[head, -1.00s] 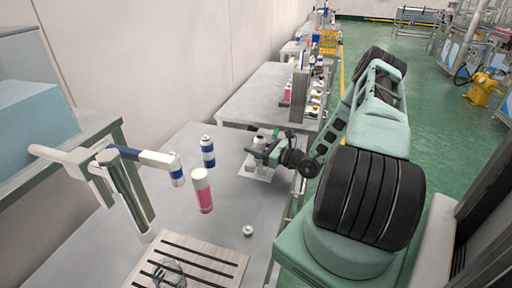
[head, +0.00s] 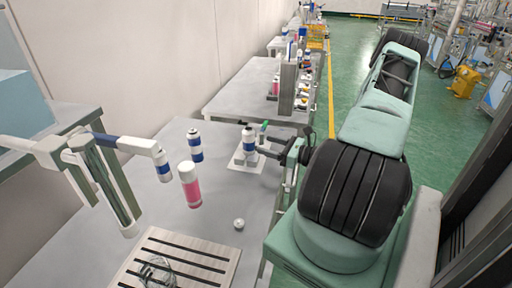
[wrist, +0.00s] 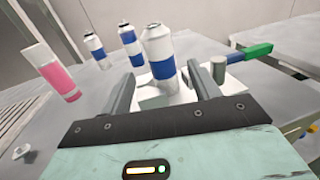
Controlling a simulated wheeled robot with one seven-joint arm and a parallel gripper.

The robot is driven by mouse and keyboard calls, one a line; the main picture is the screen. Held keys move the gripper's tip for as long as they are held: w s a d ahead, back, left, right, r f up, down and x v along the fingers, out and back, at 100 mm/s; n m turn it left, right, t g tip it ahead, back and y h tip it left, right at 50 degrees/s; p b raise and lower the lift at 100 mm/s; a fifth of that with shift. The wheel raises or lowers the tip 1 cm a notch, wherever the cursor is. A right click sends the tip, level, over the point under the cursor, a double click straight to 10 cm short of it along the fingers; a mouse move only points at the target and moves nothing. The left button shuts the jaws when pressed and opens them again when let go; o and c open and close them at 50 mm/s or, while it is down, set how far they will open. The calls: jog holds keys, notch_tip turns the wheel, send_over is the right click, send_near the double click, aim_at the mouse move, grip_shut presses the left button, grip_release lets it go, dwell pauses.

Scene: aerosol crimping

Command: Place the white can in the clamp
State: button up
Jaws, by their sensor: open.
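A white can with a blue band (head: 249,146) stands upright on the white base plate of the clamp (head: 236,163). In the wrist view the can (wrist: 159,55) is beyond and between my fingertips, with gaps on both sides. The clamp's green handle (wrist: 257,50) and a grey post (wrist: 217,70) show to the right of the can. My gripper (head: 265,145) is open and empty at the can's right side in the head view. The can's lower end is partly hidden, so I cannot tell how it sits in the clamp.
Another blue-banded can (head: 195,146) and a pink bottle (head: 190,186) stand on the grey table, left of the clamp. A small white cap (head: 239,224) lies nearer, beside a slatted board (head: 190,262). A white and blue frame (head: 110,160) stands at left.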

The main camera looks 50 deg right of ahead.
jog(key=shift+s+d, duration=0.25)
jog(key=shift+s, duration=0.8)
jog(key=shift+r, duration=0.1)
jog(key=shift+s, duration=0.1)
